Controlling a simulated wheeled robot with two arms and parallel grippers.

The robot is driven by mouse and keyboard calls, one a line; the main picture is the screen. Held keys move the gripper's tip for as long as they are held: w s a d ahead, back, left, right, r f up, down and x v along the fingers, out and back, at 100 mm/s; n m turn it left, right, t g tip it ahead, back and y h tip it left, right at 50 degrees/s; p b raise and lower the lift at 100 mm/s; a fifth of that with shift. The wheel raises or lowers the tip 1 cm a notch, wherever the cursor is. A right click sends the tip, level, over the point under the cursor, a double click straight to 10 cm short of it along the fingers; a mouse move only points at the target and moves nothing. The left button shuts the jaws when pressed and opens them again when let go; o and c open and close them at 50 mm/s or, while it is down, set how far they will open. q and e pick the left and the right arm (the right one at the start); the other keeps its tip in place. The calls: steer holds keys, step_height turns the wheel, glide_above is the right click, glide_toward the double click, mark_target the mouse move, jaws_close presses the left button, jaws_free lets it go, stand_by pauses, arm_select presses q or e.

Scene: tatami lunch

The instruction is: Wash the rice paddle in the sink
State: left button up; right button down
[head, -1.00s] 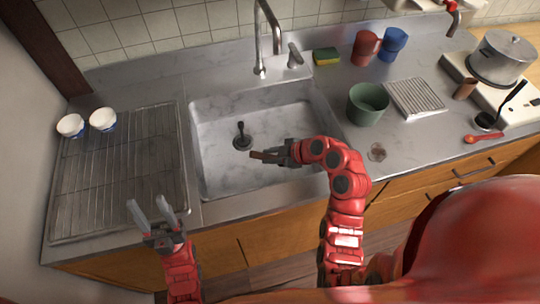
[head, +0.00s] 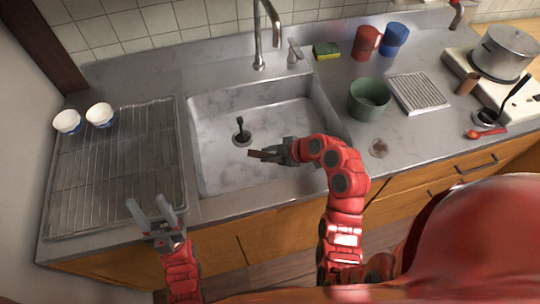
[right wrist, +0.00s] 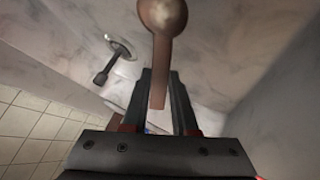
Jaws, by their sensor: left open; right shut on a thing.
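The rice paddle (right wrist: 162,20) is brown, with a rounded head and a thin handle. My right gripper (right wrist: 160,78) is shut on its handle, and the head sticks out beyond the fingers. In the head view the paddle (head: 259,154) shows small and dark at the tip of my right gripper (head: 275,153), over the sink (head: 215,165). The grey tap (head: 276,32) rises behind the sink; no water shows. My left gripper (head: 153,208) is open and empty in front of the counter, near the rack's front right corner.
A black-handled piece stands at the drain (head: 242,137). A wire rack (head: 115,185) with two white cups (head: 67,121) is left. A sponge (head: 326,50), green pot (head: 369,99), red mug (head: 366,41), blue mug (head: 394,39) and ridged tray (head: 419,93) stand right.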

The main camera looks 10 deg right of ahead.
steer(key=shift+a, duration=0.4)
steer(key=shift+d+f+b, duration=0.15)
steer(key=shift+d+b, duration=0.25)
steer(key=shift+b, duration=0.4)
steer(key=shift+d, duration=0.2)
steer(key=shift+r, duration=0.2)
step_height(320, 180, up, 2)
steer(key=shift+r+p, duration=0.6)
steer(key=shift+r, duration=1.2)
step_height(320, 180, up, 9)
steer(key=p, duration=0.7)
